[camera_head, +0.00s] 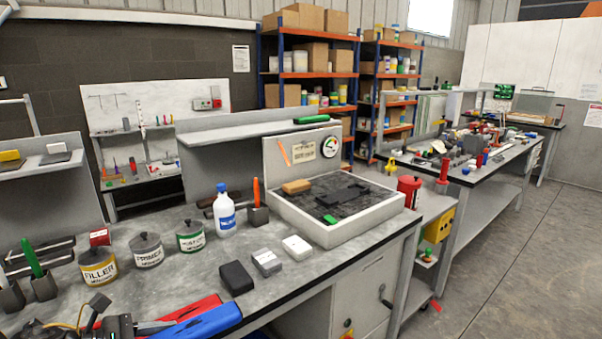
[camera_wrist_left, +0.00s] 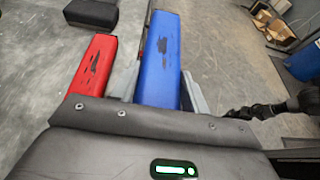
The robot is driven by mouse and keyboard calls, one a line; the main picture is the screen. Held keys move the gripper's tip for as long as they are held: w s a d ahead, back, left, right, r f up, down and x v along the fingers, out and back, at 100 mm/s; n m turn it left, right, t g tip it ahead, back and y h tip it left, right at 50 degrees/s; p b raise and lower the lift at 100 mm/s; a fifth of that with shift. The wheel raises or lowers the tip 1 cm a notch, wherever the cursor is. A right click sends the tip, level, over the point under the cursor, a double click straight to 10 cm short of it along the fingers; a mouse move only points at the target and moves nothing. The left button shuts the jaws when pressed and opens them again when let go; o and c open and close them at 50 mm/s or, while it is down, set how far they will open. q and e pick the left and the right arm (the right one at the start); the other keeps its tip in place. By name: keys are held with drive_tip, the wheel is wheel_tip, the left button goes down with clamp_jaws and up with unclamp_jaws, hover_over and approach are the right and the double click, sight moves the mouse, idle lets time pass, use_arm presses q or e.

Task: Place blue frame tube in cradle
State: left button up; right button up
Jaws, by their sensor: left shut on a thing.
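The blue frame tube (camera_wrist_left: 161,58) lies between the two grey fingers of my left gripper (camera_wrist_left: 158,85) in the left wrist view. The gripper is shut on it. In the head view the blue tube (camera_head: 208,321) is at the bottom edge, by the bench front, with my dark left wrist beside it. A red tube (camera_wrist_left: 93,68) lies just left of the gripper, outside the fingers. I cannot make out a cradle for certain. A dark jointed part at the right of the left wrist view looks like my right arm; its fingers are unclear (camera_wrist_left: 240,112).
Labelled cans (camera_head: 98,267), a white bottle (camera_head: 225,212) and a grey-rimmed tray (camera_head: 372,222) stand behind. Bare bench top lies between the cans and blocks.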

use_arm(q)
drive_tip(key=d+f, duration=0.1)
drive_tip(key=s+d+f, duration=0.1)
drive_tip(key=f, duration=0.1)
drive_tip(key=d+f, duration=0.1)
drive_tip(key=shift+s+d+f+b, duration=0.15)
drive_tip(key=shift+s+b, duration=0.25)
drive_tip(key=shift+s, duration=0.1)
